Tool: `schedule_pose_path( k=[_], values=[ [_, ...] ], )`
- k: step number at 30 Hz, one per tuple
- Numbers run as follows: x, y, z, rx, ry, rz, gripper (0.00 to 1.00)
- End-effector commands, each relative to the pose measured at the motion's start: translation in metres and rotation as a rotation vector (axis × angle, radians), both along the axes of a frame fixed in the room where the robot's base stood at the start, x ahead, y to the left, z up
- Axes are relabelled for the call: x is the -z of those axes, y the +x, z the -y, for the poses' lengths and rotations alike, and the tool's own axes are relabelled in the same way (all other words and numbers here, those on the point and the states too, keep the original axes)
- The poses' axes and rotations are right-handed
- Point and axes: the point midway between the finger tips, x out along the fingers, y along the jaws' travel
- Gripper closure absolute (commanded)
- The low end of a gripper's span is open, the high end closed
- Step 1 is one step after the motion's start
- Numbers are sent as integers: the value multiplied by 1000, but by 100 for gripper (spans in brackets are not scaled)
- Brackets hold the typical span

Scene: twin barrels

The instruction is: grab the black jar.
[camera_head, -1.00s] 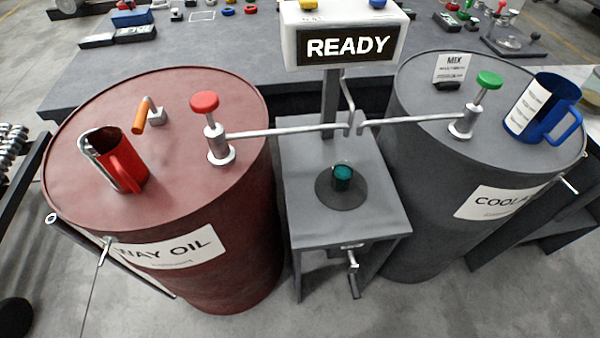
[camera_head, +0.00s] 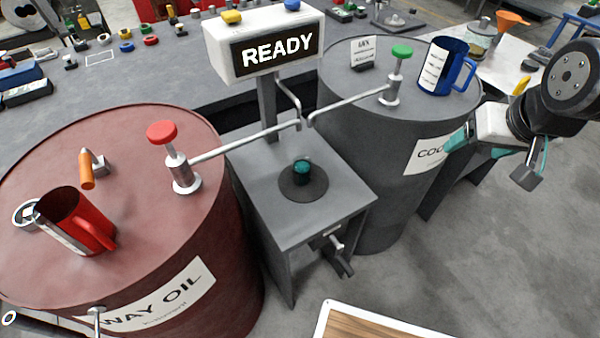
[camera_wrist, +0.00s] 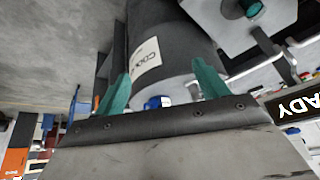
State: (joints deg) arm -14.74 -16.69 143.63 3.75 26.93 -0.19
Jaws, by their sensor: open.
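No plainly black jar stands out. A small dark jar with a teal top (camera_head: 302,172) stands on a round black disc (camera_head: 304,188) on the grey stand between the barrels. It also shows at the top of the wrist view (camera_wrist: 254,8). My gripper (camera_head: 478,147) is at the right in the head view, in front of the grey barrel and well apart from the jar. Its teal fingers are spread and empty. In the upside-down wrist view my gripper (camera_wrist: 160,70) points toward the grey COOLANT-type barrel, whose label is partly hidden.
The red WAY OIL barrel (camera_head: 130,145) carries a red mug (camera_head: 78,222) and a red-knobbed pump. The grey barrel (camera_head: 350,115) carries a blue mug (camera_head: 445,68) and a green-knobbed pump. Pump spouts and the READY sign (camera_head: 278,52) stand around the jar.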

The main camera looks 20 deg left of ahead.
Motion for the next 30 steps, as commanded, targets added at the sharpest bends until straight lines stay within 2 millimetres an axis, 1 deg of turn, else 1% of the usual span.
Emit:
schedule_pose_path(
  k=[1,2,3,5,6,8,9,11,12,16,18,21,25,27,30],
  values=[
    [17,17,-22,-33,12,30,27],
    [25,27,-35,-48,22,57,27],
    [36,39,-52,-69,35,93,27],
    [52,54,-77,-97,55,149,27],
    [64,62,-94,-115,67,183,27],
    [81,72,-120,-144,91,237,27],
    [93,77,-137,-163,105,273,27],
    [111,81,-162,-189,126,326,27],
    [124,82,-178,-207,140,363,27],
    [164,77,-226,-267,187,482,27],
    [185,68,-247,-297,212,543,27],
    [209,53,-270,-337,246,621,27],
    [230,34,-288,-375,280,701,27],
    [236,27,-294,-389,294,729,27],
    [241,22,-298,-399,306,755,27]
  ],
)
